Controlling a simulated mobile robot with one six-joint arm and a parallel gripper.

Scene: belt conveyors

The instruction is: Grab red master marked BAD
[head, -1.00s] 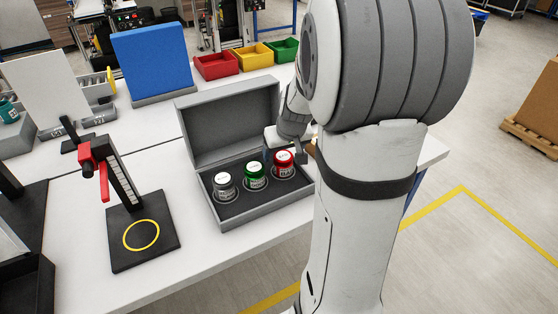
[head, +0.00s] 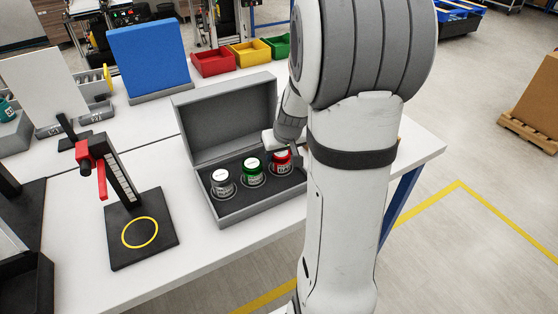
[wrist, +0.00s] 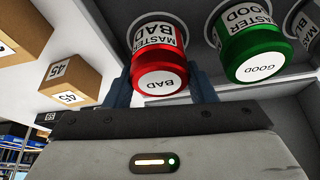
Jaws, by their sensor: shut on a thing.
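The red master (wrist: 160,68) is labelled MASTER BAD and stands in the right-hand recess of the open grey case (head: 240,212); it also shows in the head view (head: 282,168). My gripper (wrist: 160,88) has a finger on each side of it and is shut on it. In the head view my arm partly hides the red master and the fingers. The green master (wrist: 252,48), labelled GOOD, stands in the middle recess (head: 252,171). A grey master (head: 222,183) stands in the left recess; its label is partly cut off in the wrist view.
The case lid stands open behind the masters. A black stand with a yellow ring (head: 140,232) is left of the case. Red (head: 212,62), yellow (head: 251,54) and green bins line the back. Cardboard boxes (wrist: 72,82) show in the wrist view.

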